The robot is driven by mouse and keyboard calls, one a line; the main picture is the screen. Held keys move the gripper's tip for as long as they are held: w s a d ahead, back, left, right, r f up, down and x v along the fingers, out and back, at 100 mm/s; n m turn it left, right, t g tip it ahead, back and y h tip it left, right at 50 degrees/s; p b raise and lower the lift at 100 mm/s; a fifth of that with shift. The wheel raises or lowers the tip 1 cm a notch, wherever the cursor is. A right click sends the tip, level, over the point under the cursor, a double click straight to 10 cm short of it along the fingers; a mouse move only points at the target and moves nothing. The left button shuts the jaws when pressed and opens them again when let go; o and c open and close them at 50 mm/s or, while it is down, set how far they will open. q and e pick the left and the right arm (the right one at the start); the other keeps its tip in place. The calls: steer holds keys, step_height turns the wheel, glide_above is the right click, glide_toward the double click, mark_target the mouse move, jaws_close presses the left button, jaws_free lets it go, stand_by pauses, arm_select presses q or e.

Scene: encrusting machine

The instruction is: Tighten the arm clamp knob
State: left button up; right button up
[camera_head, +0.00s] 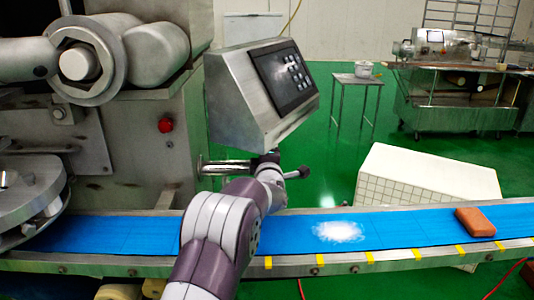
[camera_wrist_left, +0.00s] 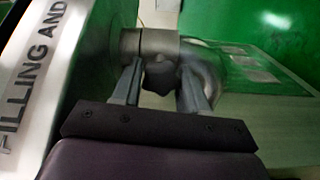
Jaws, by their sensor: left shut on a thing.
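The arm clamp knob (camera_wrist_left: 160,78) is a dark, lobed knob on a grey metal pipe joint (camera_wrist_left: 130,42) in the left wrist view. My left gripper (camera_wrist_left: 160,88) has one finger on each side of it and is shut on it. In the head view my left gripper (camera_head: 268,160) reaches up to the support arm below the tilted control panel (camera_head: 262,88). The knob is mostly hidden there by the gripper. My right gripper is not in view.
A blue conveyor belt (camera_head: 400,228) runs below my arm, carrying white powder (camera_head: 338,232) and a brown block (camera_head: 475,222). A black-tipped lever (camera_head: 303,172) sticks out right of my gripper. A red button (camera_head: 166,125) is on the machine. A white tiled box (camera_head: 425,185) stands behind the belt.

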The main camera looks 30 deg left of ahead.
arm_select(q)
steer(key=shift+f, duration=0.1)
stand_by(0.3)
steer(key=o, duration=1)
steer(key=shift+c, duration=0.2)
steer(key=v, duration=1.2)
steer(key=shift+s+d+p, duration=0.2)
steer(key=shift+s+p, duration=0.05)
steer(key=shift+p, duration=0.2)
